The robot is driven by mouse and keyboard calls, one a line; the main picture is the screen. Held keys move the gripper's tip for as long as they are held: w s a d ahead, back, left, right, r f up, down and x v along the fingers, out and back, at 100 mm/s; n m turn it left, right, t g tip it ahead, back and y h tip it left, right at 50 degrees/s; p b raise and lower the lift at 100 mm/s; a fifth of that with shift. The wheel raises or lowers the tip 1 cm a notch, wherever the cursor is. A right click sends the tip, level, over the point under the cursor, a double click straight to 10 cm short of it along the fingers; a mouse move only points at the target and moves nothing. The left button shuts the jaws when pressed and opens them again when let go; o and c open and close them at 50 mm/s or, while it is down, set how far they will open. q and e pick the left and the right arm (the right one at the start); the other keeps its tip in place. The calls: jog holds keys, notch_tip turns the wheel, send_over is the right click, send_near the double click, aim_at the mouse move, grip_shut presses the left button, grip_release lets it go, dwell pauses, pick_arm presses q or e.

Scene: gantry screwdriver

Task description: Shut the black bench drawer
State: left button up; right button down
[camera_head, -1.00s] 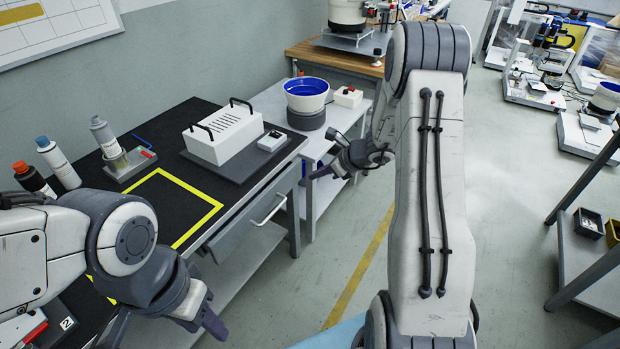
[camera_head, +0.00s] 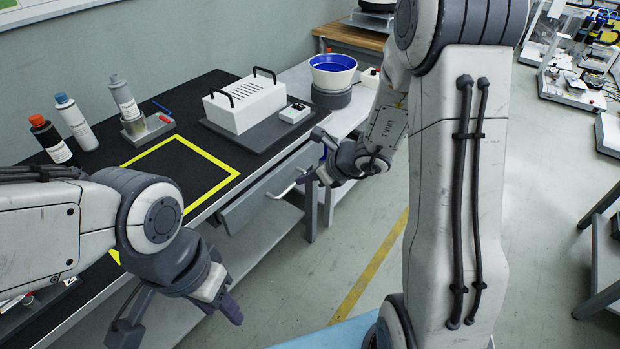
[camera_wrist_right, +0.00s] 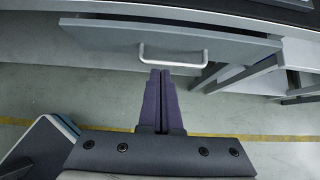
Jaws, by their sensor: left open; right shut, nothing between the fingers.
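The bench drawer (camera_head: 262,197) has a grey front and a pale bar handle, under the black-topped bench (camera_head: 205,98). Its front stands out a little from the bench edge, so it looks partly open. In the right wrist view, the drawer front (camera_wrist_right: 105,35) spans the top of the picture, with its handle (camera_wrist_right: 172,64) near the middle. My right gripper (camera_head: 310,179) is shut and empty, just in front of the drawer; in the wrist view, its fingertips (camera_wrist_right: 160,72) are at the handle, contact unclear. My left gripper (camera_head: 178,322) is open and empty, low in front of the bench.
On the bench are a white slotted box (camera_head: 243,108) on a dark plate, several bottles (camera_head: 76,122) and a yellow-outlined square (camera_head: 212,157). A blue-lined bowl (camera_head: 332,72) stands on the side table. The floor (camera_head: 345,235) right of the bench is clear.

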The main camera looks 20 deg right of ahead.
aim_at(276, 179)
jog(key=w+a+f, duration=0.2)
jog(key=w, duration=0.1)
jog(key=w+a+f, duration=0.1)
jog(key=w, duration=0.1)
jog(key=shift+w+a+f, duration=0.15)
jog(key=shift+a+f, duration=0.05)
jog(key=shift+a, duration=0.1)
jog(key=shift+w+a, duration=0.25)
jog(key=shift+w, duration=0.25)
